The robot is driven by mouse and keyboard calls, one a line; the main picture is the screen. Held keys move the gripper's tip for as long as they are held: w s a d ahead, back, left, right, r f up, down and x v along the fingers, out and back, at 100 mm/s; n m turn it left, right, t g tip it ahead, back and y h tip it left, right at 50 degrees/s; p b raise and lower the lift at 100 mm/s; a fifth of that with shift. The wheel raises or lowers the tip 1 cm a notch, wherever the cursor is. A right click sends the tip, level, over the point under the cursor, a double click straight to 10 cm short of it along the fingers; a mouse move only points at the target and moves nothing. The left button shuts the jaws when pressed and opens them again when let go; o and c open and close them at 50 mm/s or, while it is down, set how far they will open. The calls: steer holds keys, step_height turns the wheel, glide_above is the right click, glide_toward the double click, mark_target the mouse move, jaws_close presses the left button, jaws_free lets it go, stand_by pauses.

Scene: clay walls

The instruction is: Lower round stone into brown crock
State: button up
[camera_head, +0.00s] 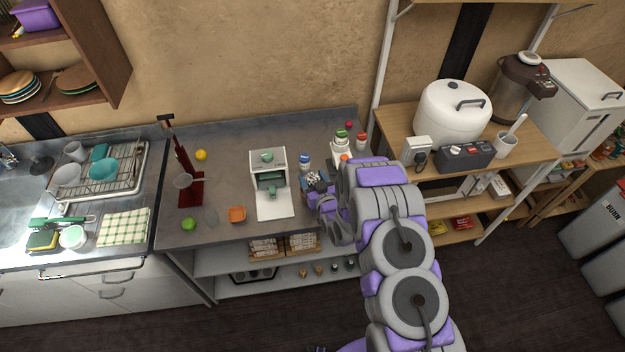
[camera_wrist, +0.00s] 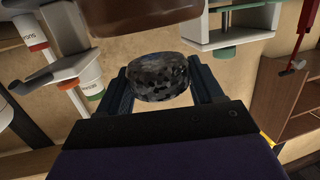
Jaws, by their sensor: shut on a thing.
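My gripper (camera_wrist: 160,84) is shut on the round stone (camera_wrist: 158,76), a dark, grey-speckled, drum-shaped piece between its two fingers. In the head view my gripper (camera_head: 316,186) is over the worktop, between the white machine and the bottles, with the speckled stone (camera_head: 317,177) just showing at its tip. The smooth brown rounded body at the top edge of the wrist view looks like the brown crock (camera_wrist: 140,18). It is cut off by the frame, and its opening does not show. I cannot make it out in the head view.
The white machine (camera_head: 270,203) stands left of my gripper. Several bottles (camera_head: 340,143) stand behind and to its right.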

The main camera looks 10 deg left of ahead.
mark_target(313, 185)
steer(key=shift+f+b, duration=0.65)
steer(key=shift+f, duration=1.4)
